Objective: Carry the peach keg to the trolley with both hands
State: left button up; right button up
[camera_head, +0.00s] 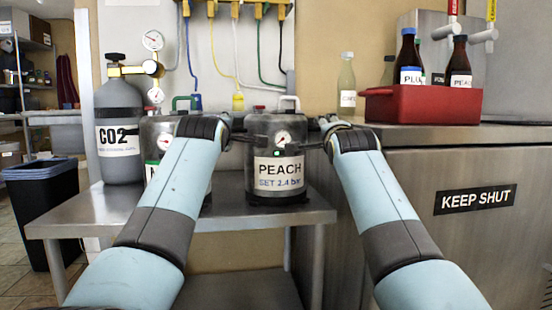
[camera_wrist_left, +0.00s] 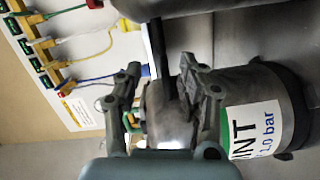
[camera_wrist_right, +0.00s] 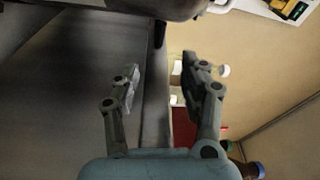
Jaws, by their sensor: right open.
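The peach keg (camera_head: 276,165) is a grey keg with a white PEACH label and a gauge, standing upright on the steel table (camera_head: 95,212) in the head view. My left gripper (camera_head: 240,136) is at its left side; in the left wrist view its fingers (camera_wrist_left: 162,75) are apart, with a dark bar of the keg (camera_wrist_left: 250,35) reaching between them. My right gripper (camera_head: 322,130) is at the keg's right side; in the right wrist view its fingers (camera_wrist_right: 160,82) are spread, with a short dark bar of the keg (camera_wrist_right: 120,5) near the tips. I cannot pick out a trolley.
A second keg, marked MINT in the left wrist view (camera_wrist_left: 245,115), stands close left of the peach keg. A CO2 cylinder (camera_head: 120,135) is further left. A red crate of bottles (camera_head: 420,104) sits on the right counter. A dark bin (camera_head: 40,195) stands at left.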

aim_at(319, 129)
pick_arm(q)
jog(key=w, duration=1)
jog(key=shift+a+f, duration=0.1)
jog(key=shift+f, duration=0.15)
pick_arm(e)
jog(key=w, duration=1)
jog(key=shift+a+r, duration=0.1)
jog(key=shift+w, duration=0.1)
pick_arm(q)
grip_shut()
pick_arm(e)
jog(key=c, duration=0.8)
grip_shut()
pick_arm(q)
jog(key=shift+f, duration=0.1)
pick_arm(e)
jog(key=shift+r, duration=0.15)
